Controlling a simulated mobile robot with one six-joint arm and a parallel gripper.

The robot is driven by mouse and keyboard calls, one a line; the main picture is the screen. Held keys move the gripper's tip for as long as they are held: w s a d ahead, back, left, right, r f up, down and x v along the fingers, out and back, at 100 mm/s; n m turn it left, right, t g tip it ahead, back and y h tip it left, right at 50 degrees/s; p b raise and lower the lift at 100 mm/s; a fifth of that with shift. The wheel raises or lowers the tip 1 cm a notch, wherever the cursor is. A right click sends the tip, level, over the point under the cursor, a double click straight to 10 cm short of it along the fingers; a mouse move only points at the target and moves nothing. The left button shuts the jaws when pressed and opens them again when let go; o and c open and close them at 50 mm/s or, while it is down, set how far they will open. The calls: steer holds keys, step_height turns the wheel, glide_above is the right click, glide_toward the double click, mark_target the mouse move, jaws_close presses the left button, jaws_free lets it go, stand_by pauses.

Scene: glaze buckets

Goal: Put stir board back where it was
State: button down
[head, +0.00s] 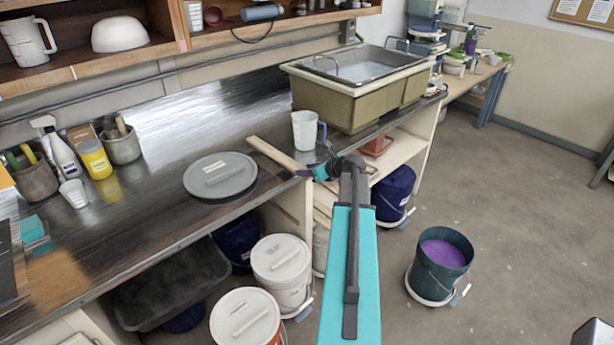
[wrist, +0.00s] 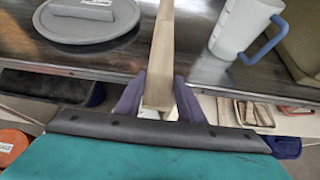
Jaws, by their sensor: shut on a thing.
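The stir board, a long pale wooden stick (head: 273,153), is at the front edge of the dark metal counter (head: 150,178), between a grey round lid and a white jug. In the wrist view the board (wrist: 162,55) runs away from me over the counter, its near end between my fingers. My gripper (head: 322,172) is shut on that near end, at the counter's front edge. In the wrist view my gripper (wrist: 160,100) has a dark finger on each side of the board. Whether the board touches the counter I cannot tell.
The grey lid (head: 220,175) lies left of the board. The white jug with a blue handle (head: 305,130) stands right of it, before a sink-like tub (head: 350,95). An open bucket of purple glaze (head: 443,252) stands on the floor at right. Lidded buckets (head: 281,262) stand below the counter.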

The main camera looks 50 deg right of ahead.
steer(key=shift+f, duration=0.1)
stand_by(0.3)
steer(key=shift+f+p, duration=0.85)
steer(key=shift+f, duration=0.8)
steer(key=c, duration=1.2)
jaws_free()
steer(key=shift+s, duration=0.1)
steer(key=shift+b+v, duration=1.85)
steer(key=shift+v, duration=4.1)
steer(key=shift+a, duration=0.1)
